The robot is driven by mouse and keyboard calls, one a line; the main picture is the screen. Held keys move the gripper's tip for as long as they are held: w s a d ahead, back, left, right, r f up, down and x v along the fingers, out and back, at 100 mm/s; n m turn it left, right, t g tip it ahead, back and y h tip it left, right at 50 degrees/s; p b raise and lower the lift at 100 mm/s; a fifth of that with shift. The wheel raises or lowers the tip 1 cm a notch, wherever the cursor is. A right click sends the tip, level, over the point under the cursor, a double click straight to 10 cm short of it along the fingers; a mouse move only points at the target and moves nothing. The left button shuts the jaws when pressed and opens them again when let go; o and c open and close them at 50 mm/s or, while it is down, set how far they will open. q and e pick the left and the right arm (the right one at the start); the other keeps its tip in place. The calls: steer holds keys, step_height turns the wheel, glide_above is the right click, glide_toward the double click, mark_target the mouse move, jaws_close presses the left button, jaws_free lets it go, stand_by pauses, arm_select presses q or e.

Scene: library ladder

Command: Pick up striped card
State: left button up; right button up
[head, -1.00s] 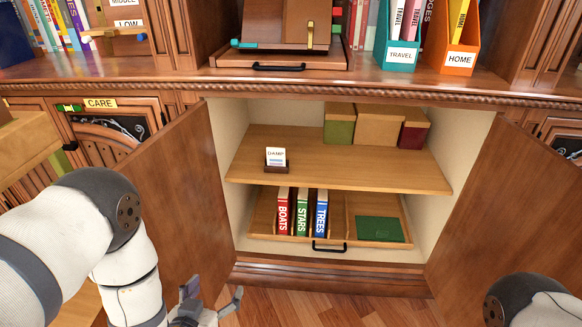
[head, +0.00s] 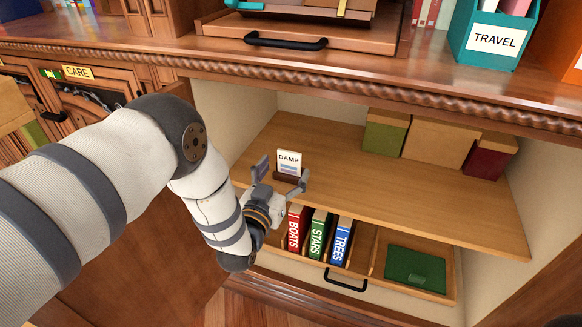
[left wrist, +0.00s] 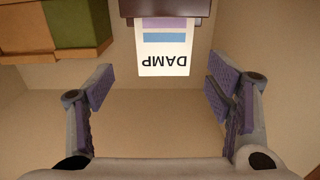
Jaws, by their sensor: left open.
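The striped card (head: 289,160) is white with a blue stripe and the word DAMP. It stands upright in a small dark holder (head: 287,178) on the cabinet's upper shelf. In the left wrist view the card (left wrist: 164,50) appears upside down, with a blue and a purple band near the holder (left wrist: 150,10). My left gripper (head: 281,170) is open at the shelf's front edge, its fingers to either side of the card in the head view. In the left wrist view the fingers (left wrist: 163,88) are apart, with the card between and beyond them. My right gripper is not in view.
Green, tan and dark red boxes (head: 437,142) stand at the back right of the shelf (head: 400,185). Below, a tray (head: 367,240) holds BOATS, STARS and TREES books (head: 318,234) and a green folder (head: 415,268).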

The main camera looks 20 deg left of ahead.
mark_target(289, 158)
arm_select(q)
steer(key=w+b, duration=0.1)
steer(key=w, duration=0.3)
steer(key=shift+w+a, duration=0.15)
steer(key=shift+w, duration=0.25)
steer(key=shift+w+r, duration=0.1)
steer(key=shift+w, duration=0.2)
steer(key=c, duration=0.9)
